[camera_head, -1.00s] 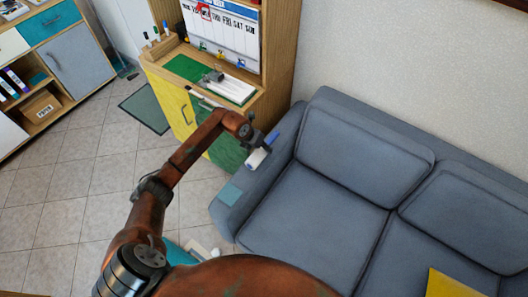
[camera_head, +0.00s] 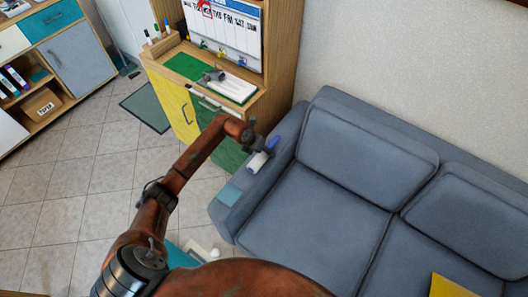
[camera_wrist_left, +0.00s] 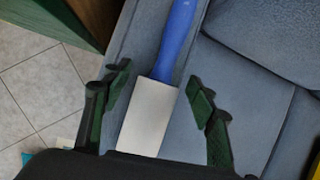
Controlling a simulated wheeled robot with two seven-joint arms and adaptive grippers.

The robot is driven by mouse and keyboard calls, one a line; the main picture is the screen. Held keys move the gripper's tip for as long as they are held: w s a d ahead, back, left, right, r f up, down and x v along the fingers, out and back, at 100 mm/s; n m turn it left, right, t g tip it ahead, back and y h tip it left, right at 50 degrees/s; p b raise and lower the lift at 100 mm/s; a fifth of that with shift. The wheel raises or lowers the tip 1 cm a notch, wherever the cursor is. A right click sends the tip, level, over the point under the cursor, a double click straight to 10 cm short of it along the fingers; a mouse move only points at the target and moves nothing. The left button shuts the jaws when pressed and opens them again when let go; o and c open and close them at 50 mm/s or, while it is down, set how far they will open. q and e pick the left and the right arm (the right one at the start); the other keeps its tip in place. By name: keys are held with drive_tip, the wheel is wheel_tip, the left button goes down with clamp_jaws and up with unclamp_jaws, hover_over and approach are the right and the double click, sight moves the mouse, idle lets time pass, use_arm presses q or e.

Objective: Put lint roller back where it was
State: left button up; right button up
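The lint roller has a white roller head (camera_head: 258,161) and a blue handle (camera_head: 273,143). It appears to lie on the left armrest of the grey sofa (camera_head: 330,190). In the left wrist view, the lint roller (camera_wrist_left: 150,115) lies between the spread dark green fingers of my left gripper (camera_wrist_left: 159,85), with a gap on each side. In the head view, my left gripper (camera_head: 257,145) is over the armrest, partly covering the lint roller. Whether the fingers are around it or just above it is hard to tell. My right gripper is not in view.
A teal square (camera_head: 230,195) lies on the front of the armrest. A wooden cabinet (camera_head: 180,112) with yellow and green doors stands left of the sofa, with a white pad (camera_head: 233,88) on top. A yellow cushion (camera_head: 455,288) is on the sofa. Tiled floor is open at left.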

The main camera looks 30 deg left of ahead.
use_arm(q)
drive_tip(key=shift+r, duration=0.2)
drive_tip(key=shift+p+v, duration=0.5)
drive_tip(key=shift+v, duration=0.65)
drive_tip(key=p+v, duration=0.2)
drive_tip(key=v, duration=0.7)
drive_tip(key=shift+r+p, duration=0.25)
drive_tip(key=shift+p, duration=0.1)
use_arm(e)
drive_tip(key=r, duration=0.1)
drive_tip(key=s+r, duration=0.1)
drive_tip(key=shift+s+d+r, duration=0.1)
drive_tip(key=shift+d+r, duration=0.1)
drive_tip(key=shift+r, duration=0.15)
use_arm(q)
drive_tip(key=shift+s, duration=0.1)
